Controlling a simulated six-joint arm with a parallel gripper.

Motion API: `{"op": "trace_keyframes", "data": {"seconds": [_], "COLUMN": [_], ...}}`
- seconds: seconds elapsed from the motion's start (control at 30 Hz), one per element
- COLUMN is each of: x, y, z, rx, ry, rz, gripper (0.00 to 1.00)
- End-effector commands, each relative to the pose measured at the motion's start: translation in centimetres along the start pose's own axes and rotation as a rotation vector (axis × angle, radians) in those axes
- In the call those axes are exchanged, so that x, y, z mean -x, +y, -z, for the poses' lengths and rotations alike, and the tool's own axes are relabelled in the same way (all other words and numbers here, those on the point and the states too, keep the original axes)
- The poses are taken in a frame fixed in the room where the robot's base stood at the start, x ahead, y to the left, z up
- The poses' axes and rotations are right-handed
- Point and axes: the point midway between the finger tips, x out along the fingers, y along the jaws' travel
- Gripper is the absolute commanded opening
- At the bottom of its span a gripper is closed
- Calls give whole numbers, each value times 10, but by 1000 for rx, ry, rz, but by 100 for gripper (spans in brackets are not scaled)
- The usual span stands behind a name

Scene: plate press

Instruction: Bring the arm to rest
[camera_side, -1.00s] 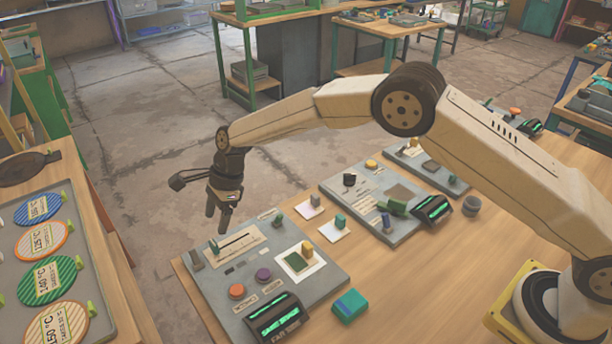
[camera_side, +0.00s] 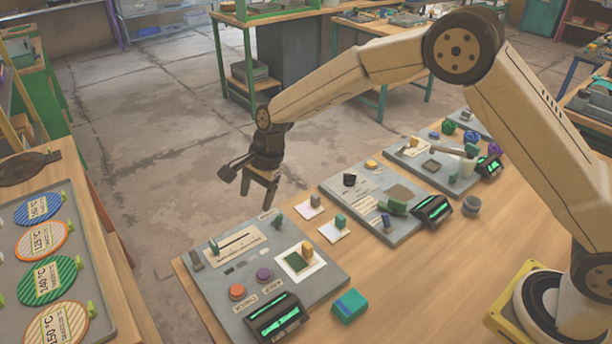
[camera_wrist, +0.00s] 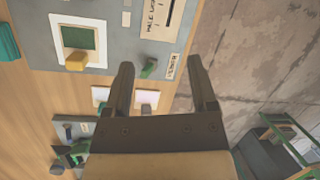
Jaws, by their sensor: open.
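My gripper (camera_side: 258,187) hangs in the air above the far edge of the wooden table, just behind the nearest grey panel (camera_side: 215,290). Its fingers point down. In the wrist view the two fingers of my gripper (camera_wrist: 163,75) stand apart with nothing between them. A small green knob (camera_wrist: 149,68) on the panel shows between the fingers, lower down and not touched. My arm reaches across from the base at the right.
The nearest panel carries an orange button (camera_side: 237,292), a purple button (camera_side: 264,274) and a lit display (camera_side: 277,318). A teal block (camera_side: 349,305) lies on the table. A tray with striped discs (camera_side: 46,281) is at the left.

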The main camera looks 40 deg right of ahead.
Motion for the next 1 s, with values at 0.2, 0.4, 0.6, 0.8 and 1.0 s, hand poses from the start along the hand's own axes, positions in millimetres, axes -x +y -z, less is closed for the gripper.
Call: {"op": "trace_keyframes", "data": {"seconds": [0.2, 0.4, 0.6, 0.8, 1.0], "x": [34, 59, 79, 95, 103], "y": [43, 88, 139, 194, 248], "z": [30, 52, 68, 78, 82], "rx": [224, 437, 655, 876, 1086], "ry": [76, 142, 199, 248, 284], "rz": [7, -4, -31, -70, -114], "gripper": [74, 74, 74, 74, 74]}}
